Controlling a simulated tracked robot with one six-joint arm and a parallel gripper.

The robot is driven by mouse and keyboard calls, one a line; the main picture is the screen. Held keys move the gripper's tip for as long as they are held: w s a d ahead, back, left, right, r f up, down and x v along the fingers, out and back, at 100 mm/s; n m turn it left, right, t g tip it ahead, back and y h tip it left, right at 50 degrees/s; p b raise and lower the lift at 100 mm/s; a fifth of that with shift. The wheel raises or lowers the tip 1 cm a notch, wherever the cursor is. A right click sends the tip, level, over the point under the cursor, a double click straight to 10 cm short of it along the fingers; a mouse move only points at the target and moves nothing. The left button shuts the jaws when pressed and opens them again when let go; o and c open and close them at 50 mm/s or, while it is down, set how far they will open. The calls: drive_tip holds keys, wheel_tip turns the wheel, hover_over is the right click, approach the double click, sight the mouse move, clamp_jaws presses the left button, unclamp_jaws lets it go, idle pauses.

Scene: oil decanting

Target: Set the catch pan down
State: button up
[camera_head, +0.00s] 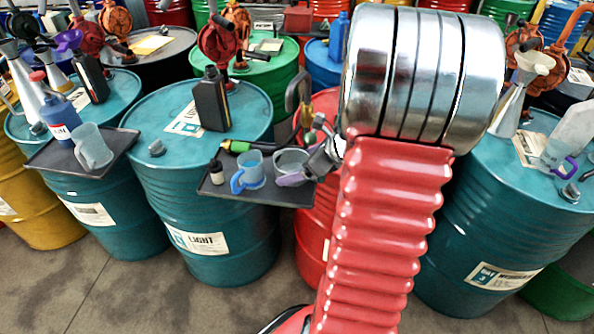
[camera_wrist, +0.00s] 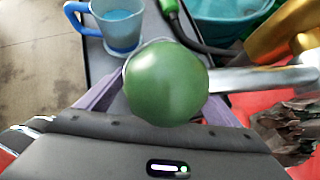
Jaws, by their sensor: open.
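The catch pan, a grey round vessel (camera_head: 291,161), stands on a dark tray (camera_head: 265,194) at the front of the middle teal drum. My gripper (camera_head: 303,176) is low at its right side, with purple fingers. In the wrist view the fingers lie open on either side of the pan. There a glossy green ball (camera_wrist: 166,83) on a silver rod covers most of the pan. Only a thin curve of the pan's rim shows at upper left. I cannot tell whether the fingers touch the pan.
A blue-handled jug (camera_head: 248,171) and a small dark bottle (camera_head: 216,171) stand left of the pan on the tray. A green hose nozzle (camera_head: 239,146) lies behind them. A red drum (camera_head: 313,225) is close on the right. The floor in front is clear.

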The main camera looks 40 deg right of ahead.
drive_tip(key=shift+c, duration=0.2)
drive_tip(key=c, duration=1)
drive_tip(key=shift+o, duration=0.2)
drive_tip(key=shift+s+r, duration=0.1)
drive_tip(key=shift+r, duration=0.75)
drive_tip(key=s+d, duration=0.2)
drive_tip(key=s, duration=0.6)
drive_tip(key=s+d, duration=0.2)
drive_tip(key=s, duration=0.7)
drive_tip(key=shift+d, duration=0.4)
drive_tip(key=shift+s+f, duration=0.1)
drive_tip(key=shift+s, duration=0.05)
